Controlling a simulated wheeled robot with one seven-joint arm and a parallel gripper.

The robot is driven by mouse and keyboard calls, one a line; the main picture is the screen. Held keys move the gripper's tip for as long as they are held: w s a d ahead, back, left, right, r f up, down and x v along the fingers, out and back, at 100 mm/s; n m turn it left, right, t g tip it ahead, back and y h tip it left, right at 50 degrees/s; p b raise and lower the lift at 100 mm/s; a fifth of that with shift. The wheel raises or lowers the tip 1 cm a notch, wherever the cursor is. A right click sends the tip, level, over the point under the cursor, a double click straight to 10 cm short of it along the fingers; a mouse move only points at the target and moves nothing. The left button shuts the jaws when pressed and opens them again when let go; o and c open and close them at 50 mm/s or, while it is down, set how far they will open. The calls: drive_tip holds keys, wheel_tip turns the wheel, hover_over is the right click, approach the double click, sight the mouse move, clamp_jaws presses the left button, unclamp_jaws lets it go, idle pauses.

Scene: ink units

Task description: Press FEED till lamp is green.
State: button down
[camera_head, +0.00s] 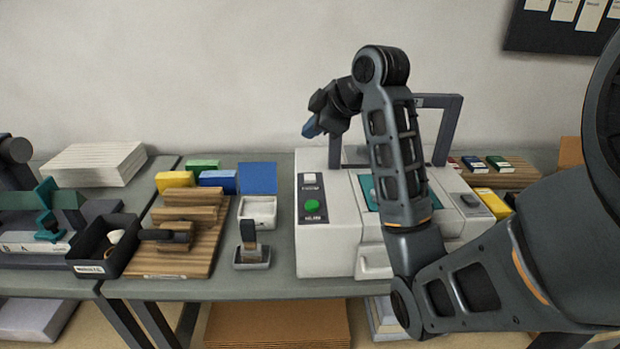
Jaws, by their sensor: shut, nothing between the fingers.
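A pale machine (330,247) stands on the bench in the middle. A dark grey key (470,200) sits on the machine's right side. My arm hides part of the machine's middle.
A dark frame (448,130) rises over the machine. Left of it stand a white tray (245,224), a small grey holder (252,258), a wooden rack (205,235) and a black bin (112,262). Colored boxes (492,203) lie at the right. The air left of my gripper is clear.

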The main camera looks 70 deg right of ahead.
sight(312, 178)
drive_tip(key=shift+f+b, duration=3.3)
drive_tip(key=shift+f, duration=0.85)
drive_tip(key=shift+f, duration=0.1)
drive_tip(key=shift+f, duration=0.3)
drive_tip(key=shift+f+b, duration=0.45)
drive_tip(key=shift+f, duration=0.05)
drive_tip(key=shift+r+p, duration=0.95)
wheel_tip(312, 178, up, 5)
drive_tip(key=p, duration=0.4)
drive_tip(key=shift+p, duration=0.3)
